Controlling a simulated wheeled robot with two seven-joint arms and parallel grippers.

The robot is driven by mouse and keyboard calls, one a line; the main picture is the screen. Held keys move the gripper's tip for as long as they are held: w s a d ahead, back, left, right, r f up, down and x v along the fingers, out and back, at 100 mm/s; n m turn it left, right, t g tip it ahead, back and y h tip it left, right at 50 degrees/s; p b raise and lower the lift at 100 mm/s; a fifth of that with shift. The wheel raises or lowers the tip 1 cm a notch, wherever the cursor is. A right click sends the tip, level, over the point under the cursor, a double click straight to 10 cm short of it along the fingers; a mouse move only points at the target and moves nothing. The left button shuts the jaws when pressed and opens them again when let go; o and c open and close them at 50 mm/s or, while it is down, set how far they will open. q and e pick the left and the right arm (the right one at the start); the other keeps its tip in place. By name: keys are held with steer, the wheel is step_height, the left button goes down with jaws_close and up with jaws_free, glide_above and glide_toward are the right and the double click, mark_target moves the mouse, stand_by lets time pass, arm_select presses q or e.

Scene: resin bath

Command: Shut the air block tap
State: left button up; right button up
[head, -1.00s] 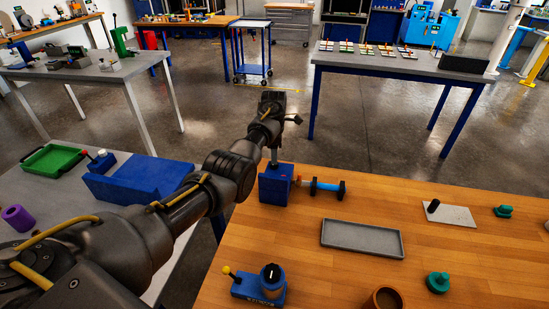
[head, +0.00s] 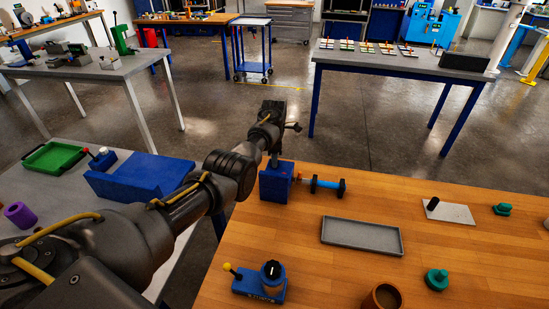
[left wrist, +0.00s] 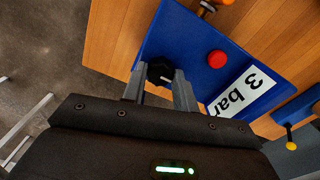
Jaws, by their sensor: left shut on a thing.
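The air block is a blue block (head: 274,186) at the left edge of the wooden table, with an orange fitting and a blue-and-black cylinder (head: 328,187) at its right side. In the left wrist view the block's blue face (left wrist: 185,38) carries a red button (left wrist: 217,59) and a white "3 bar" label (left wrist: 243,90). Its black tap knob (left wrist: 160,73) sits between the fingers of my left gripper (left wrist: 160,84), which is shut on it. In the head view my left gripper (head: 274,157) reaches down to the block's top, and the knob is hidden. My right gripper is not in view.
A grey tray (head: 361,248) lies right of the block. A blue unit with a yellow-tipped lever and dial (head: 258,291) stands at the front left of the table. A brown cup (head: 384,298) and green knobs (head: 437,279) stand right. A larger blue block (head: 140,181) lies on the grey table.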

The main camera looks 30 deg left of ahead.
arm_select(q)
steer(key=shift+m, duration=0.4)
steer(key=m+p, duration=0.1)
steer(key=m, duration=0.1)
steer(key=shift+r+m+p, duration=0.1)
steer(key=shift+m+p, duration=0.25)
steer(key=shift+m, duration=0.05)
steer(key=m+p, duration=0.1)
steer(key=m, duration=0.3)
steer(key=shift+m, duration=0.3)
steer(key=m+p, duration=0.1)
steer(key=m, duration=0.8)
steer(key=shift+m, duration=0.3)
steer(key=o, duration=1)
